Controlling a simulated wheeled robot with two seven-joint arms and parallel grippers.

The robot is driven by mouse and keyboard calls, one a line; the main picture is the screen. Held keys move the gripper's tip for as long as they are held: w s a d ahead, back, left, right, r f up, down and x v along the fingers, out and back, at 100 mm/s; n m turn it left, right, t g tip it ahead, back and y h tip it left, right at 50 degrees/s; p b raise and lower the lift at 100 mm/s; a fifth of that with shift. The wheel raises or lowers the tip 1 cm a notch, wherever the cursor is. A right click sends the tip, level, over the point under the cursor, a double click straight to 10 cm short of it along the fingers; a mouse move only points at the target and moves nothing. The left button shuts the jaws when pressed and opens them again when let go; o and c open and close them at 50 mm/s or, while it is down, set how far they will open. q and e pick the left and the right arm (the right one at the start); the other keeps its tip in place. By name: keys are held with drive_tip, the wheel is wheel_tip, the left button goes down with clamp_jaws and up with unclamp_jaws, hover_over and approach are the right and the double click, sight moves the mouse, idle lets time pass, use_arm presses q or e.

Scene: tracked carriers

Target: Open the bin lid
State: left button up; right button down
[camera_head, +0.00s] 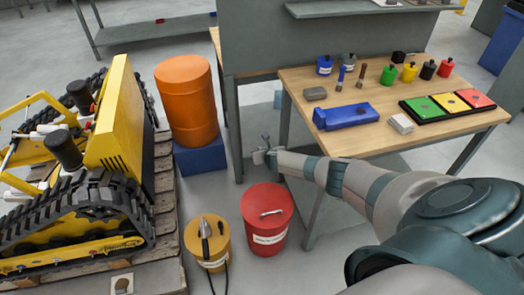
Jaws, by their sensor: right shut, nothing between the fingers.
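The red bin (265,232) stands on the floor in the middle of the view, with a white label on its front. Its red lid (264,197) sits flat on top, and a pale bar handle (271,212) lies across it. My right arm comes in from the right, and its gripper (261,144) is above and behind the bin in the picture, apart from the lid. The gripper is small in view, shut and empty. My left gripper is not in view.
A yellow bucket (207,262) with tools on it stands left of the bin. An orange barrel (187,100) on a blue base and a yellow tracked machine (85,180) on a pallet are further left. A wooden workbench (440,140) with jars, tools and coloured trays is at right.

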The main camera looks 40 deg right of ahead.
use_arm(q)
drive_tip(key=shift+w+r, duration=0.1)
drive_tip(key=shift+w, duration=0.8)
use_arm(e)
drive_tip(key=shift+r, duration=0.1)
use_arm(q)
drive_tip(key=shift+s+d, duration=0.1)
